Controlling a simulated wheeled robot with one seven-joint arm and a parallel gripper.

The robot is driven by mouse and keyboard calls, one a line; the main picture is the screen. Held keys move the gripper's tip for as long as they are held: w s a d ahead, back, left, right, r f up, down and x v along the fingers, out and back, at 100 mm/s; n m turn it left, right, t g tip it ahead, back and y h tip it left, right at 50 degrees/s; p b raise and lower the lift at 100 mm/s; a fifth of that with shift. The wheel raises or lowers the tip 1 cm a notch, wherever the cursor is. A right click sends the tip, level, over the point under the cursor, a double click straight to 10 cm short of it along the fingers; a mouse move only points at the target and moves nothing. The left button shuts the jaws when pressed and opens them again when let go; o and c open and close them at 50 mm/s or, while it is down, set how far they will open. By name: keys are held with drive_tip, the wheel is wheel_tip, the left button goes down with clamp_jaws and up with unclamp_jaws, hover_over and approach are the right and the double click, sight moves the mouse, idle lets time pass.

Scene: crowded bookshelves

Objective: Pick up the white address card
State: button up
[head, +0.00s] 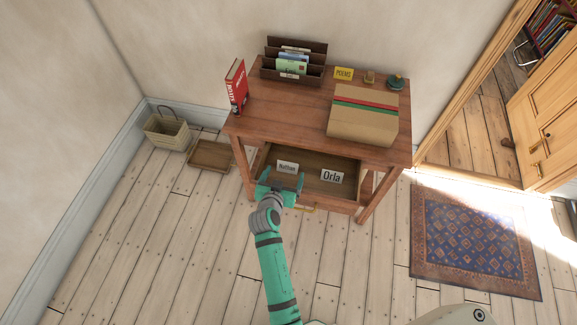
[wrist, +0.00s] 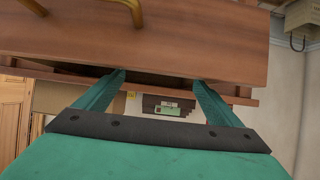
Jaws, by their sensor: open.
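Two white cards lie in the open drawer (head: 318,166) of the wooden desk. One reads "Nathan" (head: 287,167) and is toward the left. The other reads "Orla" (head: 331,177) and is toward the right. My gripper (head: 282,178) is open and empty at the left of the drawer's front, just in front of the Nathan card in the picture. In the wrist view, my gripper's two fingers (wrist: 159,78) are spread near the wooden drawer front (wrist: 180,35) with its brass handle. Neither card can be made out in that view.
On the desk (head: 285,117) stand a red book (head: 236,87), a letter rack (head: 305,75), a parcel with striped ribbon (head: 363,115) and a yellow "POEMS" card (head: 343,73). A basket (head: 167,131) and wooden tray (head: 210,155) lie left. A rug (head: 475,240) lies right.

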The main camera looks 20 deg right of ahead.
sight(288, 165)
drive_tip(key=shift+x, duration=1.2)
drive_tip(key=shift+a+x, duration=0.15)
drive_tip(key=shift+x, duration=1.15)
drive_tip(key=shift+a+x, duration=0.15)
drive_tip(key=shift+x, duration=1.15)
drive_tip(key=shift+w, duration=0.15)
drive_tip(key=shift+c, duration=0.5)
drive_tip(key=c, duration=1)
